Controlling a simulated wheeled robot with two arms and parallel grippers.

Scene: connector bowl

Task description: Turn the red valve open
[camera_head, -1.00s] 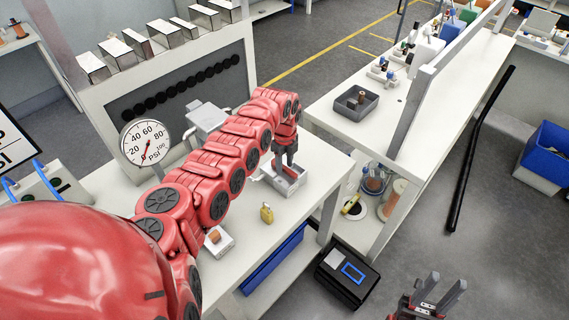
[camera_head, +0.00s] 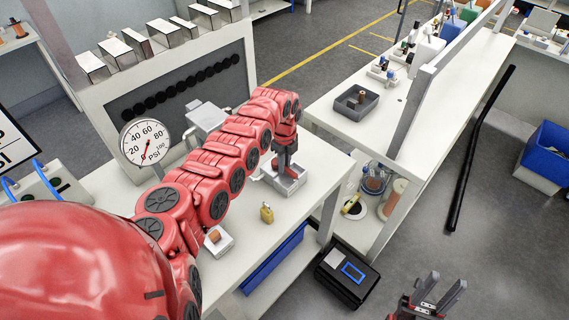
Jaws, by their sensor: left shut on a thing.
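My left arm reaches across the bench, and its gripper (camera_head: 286,166) points down over a grey-white metal block (camera_head: 292,185) near the bench's far right end. A small piece of the red valve (camera_head: 275,163) shows beside the fingers, and the gripper is shut on it. The fingers hide most of the valve. My right gripper (camera_head: 441,292) is at the bottom right, over the floor, with its two fingers apart and nothing between them.
A round PSI gauge (camera_head: 146,142) stands at the bench's back left. A yellow padlock (camera_head: 267,213) and a small block with an orange-brown top (camera_head: 214,236) lie near the front edge. A second white bench (camera_head: 400,90) with a grey tray (camera_head: 357,103) stands to the right.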

